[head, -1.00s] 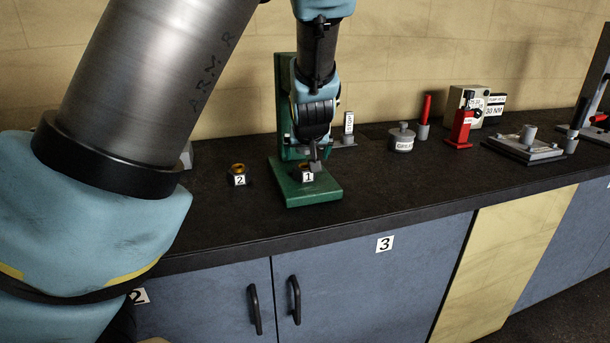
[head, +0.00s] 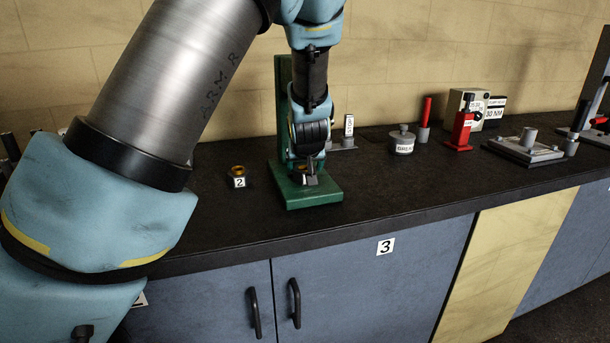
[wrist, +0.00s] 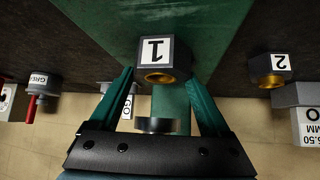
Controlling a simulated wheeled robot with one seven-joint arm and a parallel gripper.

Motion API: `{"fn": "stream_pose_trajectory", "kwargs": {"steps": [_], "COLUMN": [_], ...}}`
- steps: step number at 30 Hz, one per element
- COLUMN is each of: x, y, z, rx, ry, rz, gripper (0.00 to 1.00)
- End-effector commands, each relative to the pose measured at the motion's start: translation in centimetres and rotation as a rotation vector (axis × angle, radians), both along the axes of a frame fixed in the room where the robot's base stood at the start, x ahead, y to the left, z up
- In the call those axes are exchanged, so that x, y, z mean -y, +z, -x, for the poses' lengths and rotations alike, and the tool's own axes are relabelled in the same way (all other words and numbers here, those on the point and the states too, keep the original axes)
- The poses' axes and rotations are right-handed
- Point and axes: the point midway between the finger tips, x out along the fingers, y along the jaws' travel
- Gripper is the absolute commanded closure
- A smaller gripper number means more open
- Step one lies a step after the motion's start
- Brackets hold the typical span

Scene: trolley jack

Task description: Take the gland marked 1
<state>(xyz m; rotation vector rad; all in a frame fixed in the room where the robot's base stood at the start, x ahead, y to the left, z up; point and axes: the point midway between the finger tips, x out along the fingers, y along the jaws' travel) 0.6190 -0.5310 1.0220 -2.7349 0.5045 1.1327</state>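The gland marked 1 (wrist: 157,52) is a dark block with a white "1" label and a brass ring. It sits on the green base (wrist: 100,20) of an upright stand (head: 284,110). In the head view it is mostly hidden by my gripper (head: 308,172). In the wrist view my gripper (wrist: 160,80) is open, its two green fingers spread apart. The brass ring shows between the fingertips, and no finger visibly presses on the block. A grey disc (wrist: 155,125) shows between the fingers nearer the palm; I cannot tell what it belongs to.
The gland marked 2 (head: 238,176) stands on the dark worktop left of the green base. To the right are a grey lidded pot (head: 402,141), a red tool (head: 463,128) and a grey fixture (head: 525,148). The front strip of worktop is clear.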

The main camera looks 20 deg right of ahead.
Motion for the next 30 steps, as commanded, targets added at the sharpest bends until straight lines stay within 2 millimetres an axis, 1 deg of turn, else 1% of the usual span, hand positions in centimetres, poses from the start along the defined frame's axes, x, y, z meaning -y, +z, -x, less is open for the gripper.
{"fn": "stream_pose_trajectory", "kwargs": {"steps": [1, 2, 18, 21, 30], "x": [0.00, 0.00, -0.01, -0.01, 0.02], "y": [0.01, 0.01, -0.01, -0.01, 0.11], "z": [0.01, 0.01, 0.02, 0.02, -0.04], "rx": [0.000, 0.000, -0.001, -0.001, 0.002], "ry": [0.000, 0.000, 0.000, 0.000, 0.001], "rz": [0.000, 0.000, 0.000, 0.000, 0.001], "gripper": [0.26, 0.29, 0.90, 1.00, 1.00]}}
